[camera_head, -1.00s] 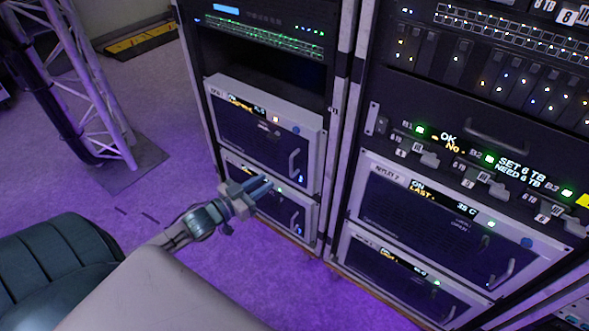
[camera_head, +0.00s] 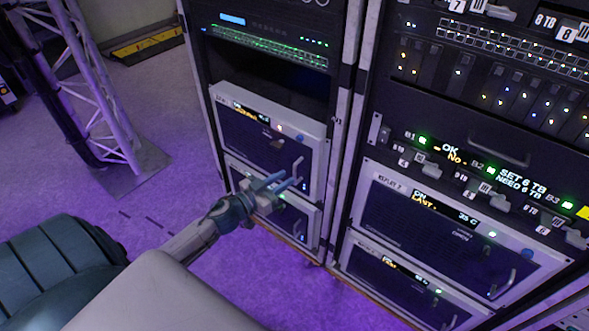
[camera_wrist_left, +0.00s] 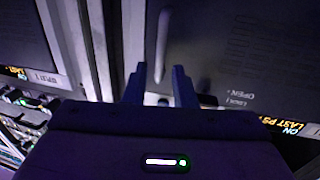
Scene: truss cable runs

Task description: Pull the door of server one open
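The upper server (camera_head: 255,135) in the left rack has a grey-framed dark door, which looks shut. Its small label is too blurred to read, so I cannot confirm it is server one. A pale upright handle (camera_head: 298,168) sits at the door's right side. My left gripper (camera_head: 290,179) is at the handle's lower end. In the left wrist view the gripper (camera_wrist_left: 159,68) has its two fingers apart, and the handle (camera_wrist_left: 162,40) lines up between them. I cannot tell whether they touch it. My right gripper is out of view.
A second server (camera_head: 275,213) sits directly below, partly hidden by my left gripper. The right rack holds the server marked Replay 2 (camera_head: 450,240) and another beneath it. A truss tower (camera_head: 95,100) stands at the left. The purple floor between is clear.

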